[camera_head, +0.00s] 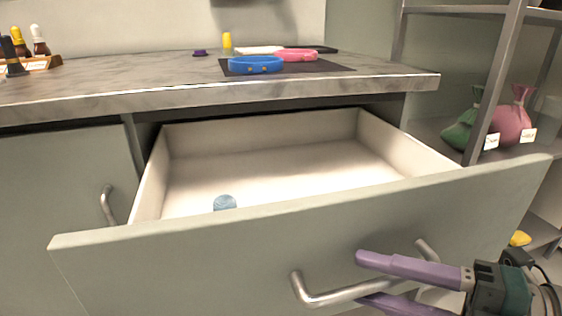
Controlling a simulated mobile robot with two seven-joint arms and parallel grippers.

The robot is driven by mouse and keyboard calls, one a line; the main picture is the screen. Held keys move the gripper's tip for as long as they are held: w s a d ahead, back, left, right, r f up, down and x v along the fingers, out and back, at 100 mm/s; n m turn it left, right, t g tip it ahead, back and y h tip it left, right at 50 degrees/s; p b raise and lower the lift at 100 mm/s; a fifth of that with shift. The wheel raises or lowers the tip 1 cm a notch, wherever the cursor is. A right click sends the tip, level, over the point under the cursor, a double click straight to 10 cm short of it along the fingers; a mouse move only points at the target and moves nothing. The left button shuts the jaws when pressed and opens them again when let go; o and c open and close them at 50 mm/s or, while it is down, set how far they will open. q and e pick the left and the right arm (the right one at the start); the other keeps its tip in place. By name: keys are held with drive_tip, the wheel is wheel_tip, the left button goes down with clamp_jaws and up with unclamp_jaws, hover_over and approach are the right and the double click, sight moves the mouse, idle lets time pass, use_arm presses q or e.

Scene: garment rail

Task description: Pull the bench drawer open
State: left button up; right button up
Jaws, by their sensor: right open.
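The bench drawer (300,235) stands pulled well out from under the worktop, with its pale inside in view. Its silver bar handle (325,296) is on the drawer front, low in the view. My right gripper (365,279) is at the handle, its purple fingers open, one above the bar and one below it. I cannot tell whether either finger touches the bar. My left gripper is not in view.
The marbled worktop (130,88) holds a dark mat (325,67) with a blue collar (256,64) and a pink one (295,55). A closed cupboard door (60,185) is at left. A grey shelf rack with green (462,131) and pink (512,122) bags stands at right.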

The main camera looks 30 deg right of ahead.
drive_tip(key=p+v, duration=0.1)
drive_tip(key=v, duration=0.9)
idle(0.4)
